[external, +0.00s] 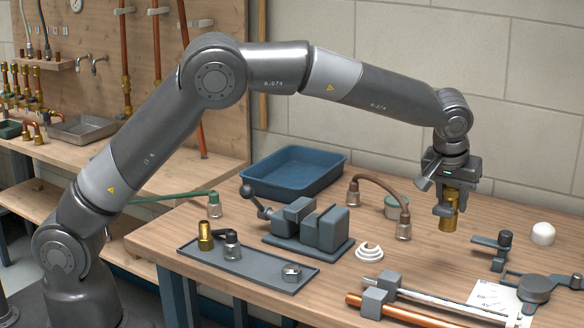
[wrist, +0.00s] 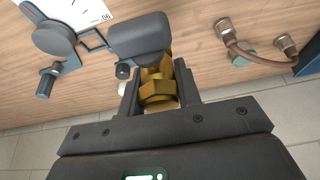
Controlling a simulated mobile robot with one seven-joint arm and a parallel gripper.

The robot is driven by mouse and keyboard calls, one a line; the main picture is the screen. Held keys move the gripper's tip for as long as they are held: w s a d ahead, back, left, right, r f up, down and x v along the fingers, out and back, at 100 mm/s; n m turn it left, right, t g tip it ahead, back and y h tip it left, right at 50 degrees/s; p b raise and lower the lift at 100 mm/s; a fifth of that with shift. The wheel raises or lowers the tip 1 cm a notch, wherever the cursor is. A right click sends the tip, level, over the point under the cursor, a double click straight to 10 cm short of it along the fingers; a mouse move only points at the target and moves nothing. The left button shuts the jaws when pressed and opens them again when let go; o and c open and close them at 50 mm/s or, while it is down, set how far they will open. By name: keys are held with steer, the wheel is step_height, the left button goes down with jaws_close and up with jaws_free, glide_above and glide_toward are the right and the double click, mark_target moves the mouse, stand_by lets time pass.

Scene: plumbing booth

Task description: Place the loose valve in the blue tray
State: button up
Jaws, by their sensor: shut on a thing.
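My gripper (external: 446,208) is raised above the right part of the workbench. It is shut on a brass valve (external: 450,218), which hangs between the fingers, clear of the bench top. In the wrist view the brass body of the valve (wrist: 158,96) sits between the two dark fingers, and a dark rounded part shows just beyond it; I cannot tell whether it belongs to the valve. The blue tray (external: 268,186) stands at the back of the bench, left of my gripper, and looks empty. A corner of the tray (wrist: 311,58) shows at the right edge of the wrist view.
A copper-coloured hose (external: 378,182) with metal end fittings stands between tray and gripper. A vise (external: 310,228) and a grey tray (external: 255,270) with fittings lie in front of the blue tray. Pipes (external: 410,310), a paper sheet and a gauge lie at the front right.

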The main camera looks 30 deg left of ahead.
steer(key=w+a+n+y, duration=0.15)
steer(key=w+a, duration=0.35)
steer(key=a, duration=0.9)
steer(key=w+a+n, duration=0.2)
steer(key=w+a, duration=0.3)
steer(key=a, duration=0.9)
steer(key=w+a+n+y, duration=0.1)
steer(key=w+a, duration=0.4)
steer(key=a, duration=0.9)
steer(key=shift+h, duration=0.25)
steer(key=shift+w+a+f, duration=1)
steer(key=shift+a+f, duration=0.6)
steer(key=shift+f, duration=0.15)
steer(key=shift+w+a+f, duration=1.05)
steer(key=shift+a+f, duration=0.55)
steer(key=shift+f, duration=0.15)
steer(key=shift+w+a+f, duration=1)
steer(key=shift+a+f, duration=0.6)
steer(key=shift+f, duration=0.15)
steer(key=shift+f, duration=0.15)
steer(key=o, duration=1.1)
steer(key=shift+o, duration=0.2)
